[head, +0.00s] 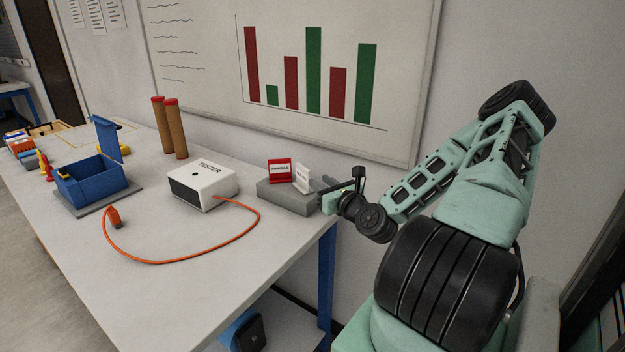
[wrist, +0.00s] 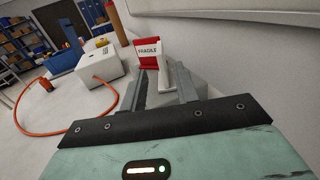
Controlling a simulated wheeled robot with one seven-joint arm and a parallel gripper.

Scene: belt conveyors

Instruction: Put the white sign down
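The white sign (head: 303,178) is at the right end of a low grey block (head: 284,197), just right of a red sign (head: 279,171). It looks slightly tilted in the head view; whether it rests fully on the block is hard to tell. In the wrist view the white sign (wrist: 163,72) shows as a narrow pale shape between my fingers, with the red FRAGILE sign (wrist: 148,52) beyond. My gripper (wrist: 163,80) is open, its fingers apart on either side of the white sign, with gaps visible. In the head view, my gripper (head: 324,190) is at the block's right end.
A white tester box (head: 204,187) with an orange cable (head: 170,261) sits left of the block on the table (head: 110,300). Two brown tubes (head: 170,130) and an open blue box (head: 92,180) stand farther left. A whiteboard (head: 300,35) is behind. The table's right edge is close.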

